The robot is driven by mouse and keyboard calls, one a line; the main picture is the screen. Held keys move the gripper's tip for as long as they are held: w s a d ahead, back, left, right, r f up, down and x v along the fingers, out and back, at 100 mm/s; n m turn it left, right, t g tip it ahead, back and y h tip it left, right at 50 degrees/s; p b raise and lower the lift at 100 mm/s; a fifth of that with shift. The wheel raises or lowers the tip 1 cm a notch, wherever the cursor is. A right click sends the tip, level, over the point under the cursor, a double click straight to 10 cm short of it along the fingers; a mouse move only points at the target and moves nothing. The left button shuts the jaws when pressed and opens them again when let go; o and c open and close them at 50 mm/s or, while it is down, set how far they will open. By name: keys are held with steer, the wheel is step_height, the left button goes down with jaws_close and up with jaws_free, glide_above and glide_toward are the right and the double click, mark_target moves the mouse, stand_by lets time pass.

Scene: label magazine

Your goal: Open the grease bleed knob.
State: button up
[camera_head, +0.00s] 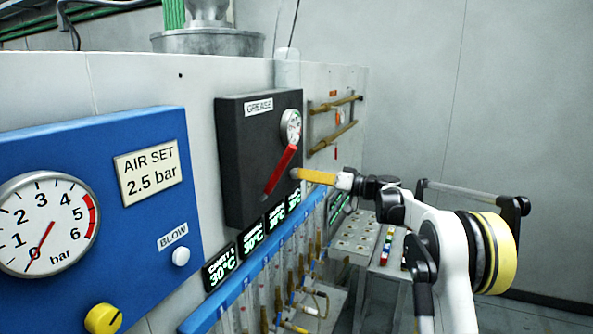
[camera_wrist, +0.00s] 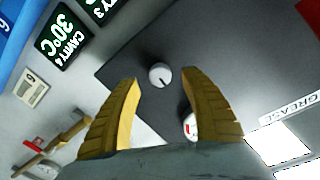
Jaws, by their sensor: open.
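The black grease box (camera_head: 240,150) on the wall carries a GREASE label, a red lever (camera_head: 280,170) and a small round gauge (camera_head: 291,127). A small grey round knob (camera_wrist: 160,74) with a dark pointer line shows on the box face in the wrist view. In the head view it is mostly hidden (camera_head: 294,174) at my fingertips. My gripper (camera_head: 304,175) faces the box. In the wrist view its yellow fingers stand open on either side of the knob, with gaps on both sides. I cannot tell how far the tips are from the box face.
A blue panel (camera_head: 90,190) at left holds a large pressure gauge (camera_head: 47,222), a yellow knob (camera_head: 103,318) and a white BLOW button (camera_head: 181,256). Temperature displays (camera_head: 252,237) and a blue rail with hoses sit below the box. Open room lies to the right.

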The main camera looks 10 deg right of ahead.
mark_target(295, 173)
steer(key=shift+p+x, duration=0.3)
steer(key=shift+x, duration=1.55)
jaws_close()
